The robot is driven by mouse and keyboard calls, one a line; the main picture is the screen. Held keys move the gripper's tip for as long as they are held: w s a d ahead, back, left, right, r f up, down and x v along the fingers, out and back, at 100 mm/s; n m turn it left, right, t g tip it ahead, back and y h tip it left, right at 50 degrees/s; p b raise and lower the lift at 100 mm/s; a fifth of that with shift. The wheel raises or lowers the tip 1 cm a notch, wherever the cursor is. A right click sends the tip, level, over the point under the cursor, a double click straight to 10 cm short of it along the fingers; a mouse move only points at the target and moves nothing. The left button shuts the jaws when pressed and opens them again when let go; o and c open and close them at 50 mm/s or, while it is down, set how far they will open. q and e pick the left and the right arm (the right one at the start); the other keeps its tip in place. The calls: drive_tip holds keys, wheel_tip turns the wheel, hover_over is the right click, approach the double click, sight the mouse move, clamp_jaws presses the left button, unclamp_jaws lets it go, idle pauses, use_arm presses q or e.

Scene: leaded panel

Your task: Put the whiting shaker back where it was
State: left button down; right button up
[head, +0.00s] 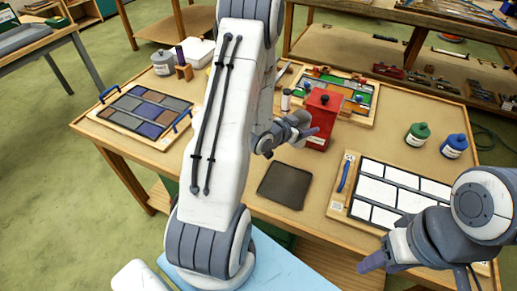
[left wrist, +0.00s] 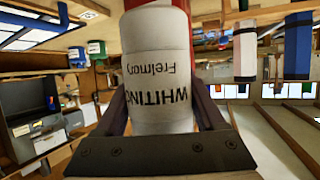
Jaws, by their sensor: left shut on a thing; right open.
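The whiting shaker (left wrist: 160,80) is a white cylinder with dark lettering that reads upside down in the left wrist view. It sits between the two fingers of my left gripper (left wrist: 162,118), which is shut on it. In the head view my left gripper (head: 292,134) is beside the red box and above the table; my arm hides part of that area. My right gripper (head: 374,262) is open and empty near the table's front right.
A red box with a black knob (head: 320,120) stands beside the left gripper. A dark square mat (head: 285,186) lies in front. The white-paned panel (head: 381,217), green bottle (head: 417,135) and blue bottle (head: 454,146) are at right. A coloured-pane board (head: 150,112) is at left.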

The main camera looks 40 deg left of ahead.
use_arm(q)
drive_tip(key=s+a+f+y+p, duration=0.1)
drive_tip(key=a+f, duration=0.2)
drive_tip(key=a, duration=0.1)
drive_tip(key=s+a+f+n+y+p, duration=0.1)
drive_tip(key=a+f+p, duration=0.1)
drive_tip(key=a, duration=0.3)
drive_tip(key=a+f+n+p, duration=0.1)
drive_tip(key=a+f, duration=0.3)
drive_tip(key=a, duration=0.1)
drive_tip(key=shift+s+a+f+y, duration=0.2)
drive_tip(key=shift+s+a+y, duration=0.05)
drive_tip(key=shift+s+y, duration=0.15)
drive_tip(key=shift+f, duration=0.2)
drive_tip(key=shift+f, duration=0.15)
unclamp_jaws()
